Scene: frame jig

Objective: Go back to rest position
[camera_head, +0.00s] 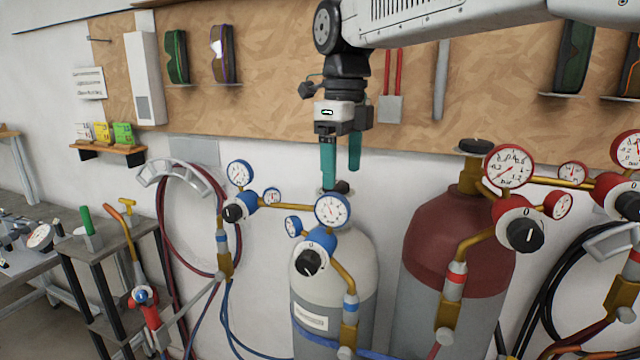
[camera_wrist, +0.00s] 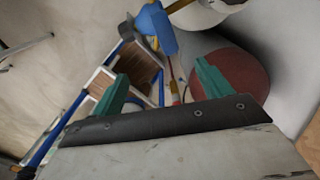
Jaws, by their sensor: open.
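My gripper (camera_head: 341,168) hangs in the upper middle of the head view with its two green fingers pointing down. The fingers are apart with nothing between them. In the head view it is in front of the wall, above the grey-white gas cylinder (camera_head: 362,262) and its blue regulator. The wrist view also shows the gripper (camera_wrist: 160,85) with its fingers spread. Beyond them are a blue part (camera_wrist: 158,28), a frame with wooden panels, and a dark red round shape (camera_wrist: 232,75). My arm reaches in from the upper right.
A red cylinder (camera_head: 455,245) with gauges stands right of the grey-white one. Hoses hang on a wall holder (camera_head: 172,176) at the left. A cart (camera_head: 100,265) with a torch stands left. Goggles (camera_head: 222,54) hang on the wooden board (camera_head: 275,95).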

